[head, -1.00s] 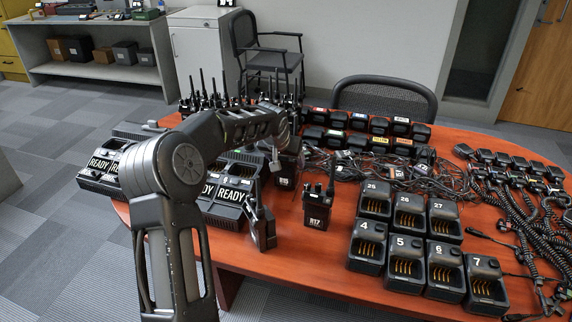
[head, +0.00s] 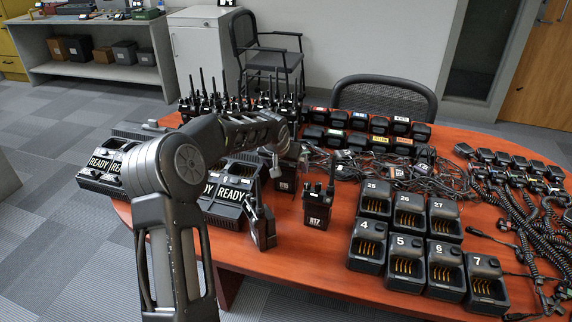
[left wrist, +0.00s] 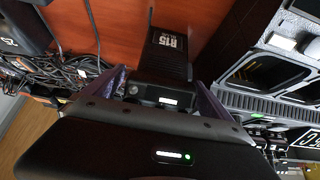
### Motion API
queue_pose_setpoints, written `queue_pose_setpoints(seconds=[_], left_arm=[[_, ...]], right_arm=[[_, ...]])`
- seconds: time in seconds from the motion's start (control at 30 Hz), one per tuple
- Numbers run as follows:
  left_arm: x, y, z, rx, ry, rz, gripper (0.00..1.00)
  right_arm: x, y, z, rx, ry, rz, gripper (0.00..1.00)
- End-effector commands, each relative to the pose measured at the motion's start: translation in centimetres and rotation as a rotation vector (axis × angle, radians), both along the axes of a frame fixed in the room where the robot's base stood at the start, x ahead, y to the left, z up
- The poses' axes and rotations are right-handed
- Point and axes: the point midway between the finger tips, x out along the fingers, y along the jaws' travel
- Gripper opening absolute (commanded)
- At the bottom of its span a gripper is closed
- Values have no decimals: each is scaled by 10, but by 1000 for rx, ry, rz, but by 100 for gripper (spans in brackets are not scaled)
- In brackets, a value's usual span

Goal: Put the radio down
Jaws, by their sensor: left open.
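A black handheld radio labelled R15 (left wrist: 167,42) is in the left wrist view, against the red-brown tabletop. Its top end, with a small lit display, lies between the two fingers of my left gripper (left wrist: 165,88). The fingers are spread on either side of it, and the jaws are open. In the head view my left gripper (head: 274,155) is over the middle-left of the table, just above a dark radio (head: 286,176) that it partly hides. Whether the fingers touch the radio cannot be told. My right gripper is not in view.
Radio R17 (head: 317,208) stands upright to the right. Another radio (head: 260,223) stands near the front edge. READY charger docks (head: 235,195) are at left, numbered empty chargers (head: 405,248) at right. Tangled cables (head: 400,172) lie behind. Some bare tabletop (head: 300,255) shows in front.

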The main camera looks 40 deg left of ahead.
Motion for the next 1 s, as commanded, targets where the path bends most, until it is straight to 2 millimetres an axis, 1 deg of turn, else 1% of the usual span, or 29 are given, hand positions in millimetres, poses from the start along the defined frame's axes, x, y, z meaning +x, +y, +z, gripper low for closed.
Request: queue_pose_setpoints(seconds=[0.17,0.27,0.37,0.7,0.83,1.0], left_arm=[[0,0,5,0,0,0,95],[-4,-1,12,1,-2,1,95],[-12,-4,24,3,-2,1,95],[-48,-16,82,3,-3,1,95],[-56,-20,97,2,-1,0,95],[-61,-22,103,-1,1,-1,95]], right_arm=[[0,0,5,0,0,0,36],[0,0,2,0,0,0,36],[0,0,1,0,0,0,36],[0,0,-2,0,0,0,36],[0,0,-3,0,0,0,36],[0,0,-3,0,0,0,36]])
